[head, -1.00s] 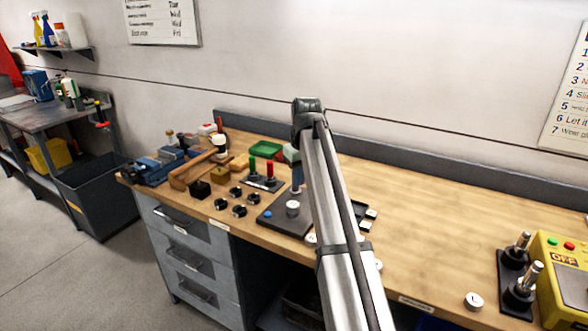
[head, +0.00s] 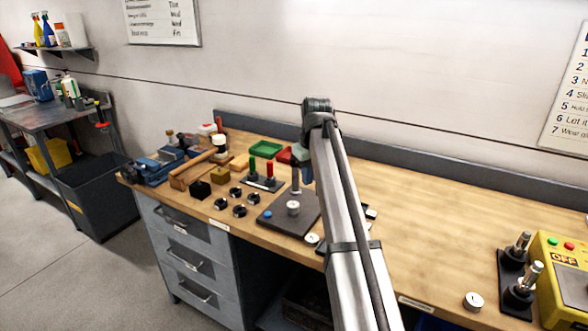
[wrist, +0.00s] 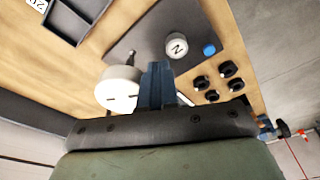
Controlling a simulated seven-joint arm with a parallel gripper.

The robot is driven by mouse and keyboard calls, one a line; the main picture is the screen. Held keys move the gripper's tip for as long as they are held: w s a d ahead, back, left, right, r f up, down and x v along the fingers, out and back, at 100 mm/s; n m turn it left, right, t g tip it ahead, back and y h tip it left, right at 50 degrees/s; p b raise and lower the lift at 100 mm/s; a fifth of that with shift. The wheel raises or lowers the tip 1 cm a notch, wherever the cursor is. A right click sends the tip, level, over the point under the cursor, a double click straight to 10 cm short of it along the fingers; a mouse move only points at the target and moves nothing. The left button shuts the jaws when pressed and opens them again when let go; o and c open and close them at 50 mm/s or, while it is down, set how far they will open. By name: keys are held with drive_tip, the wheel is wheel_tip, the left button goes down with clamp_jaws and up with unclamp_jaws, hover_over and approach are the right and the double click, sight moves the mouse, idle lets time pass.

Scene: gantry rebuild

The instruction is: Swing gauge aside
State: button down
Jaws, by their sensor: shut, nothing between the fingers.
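The gauge appears to be the round white dial (wrist: 118,88) in the wrist view, with short dark marks on its face. It stands above a dark base plate (head: 277,223), beside a thin post (head: 296,180). A white knob marked N (wrist: 176,46) and a blue button (wrist: 209,49) sit on the plate. My gripper (wrist: 157,70) is shut and empty. Its blue fingers are close to the dial's right side in the wrist view; I cannot tell whether they touch. In the head view my arm hides the dial.
Several black knobs (head: 239,203) stand left of the plate, with red and green levers (head: 261,172) behind them. A dark compartment tray (wrist: 75,18) lies on the plate's other side.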

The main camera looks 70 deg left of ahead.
drive_tip(key=shift+w, duration=1.2)
drive_tip(key=shift+w+a, duration=0.1)
drive_tip(key=shift+w+a, duration=0.25)
drive_tip(key=shift+w, duration=0.8)
drive_tip(key=shift+w, duration=0.1)
drive_tip(key=shift+w+a, duration=0.25)
drive_tip(key=shift+w, duration=0.3)
drive_tip(key=shift+w+a, duration=0.2)
drive_tip(key=shift+w, duration=0.4)
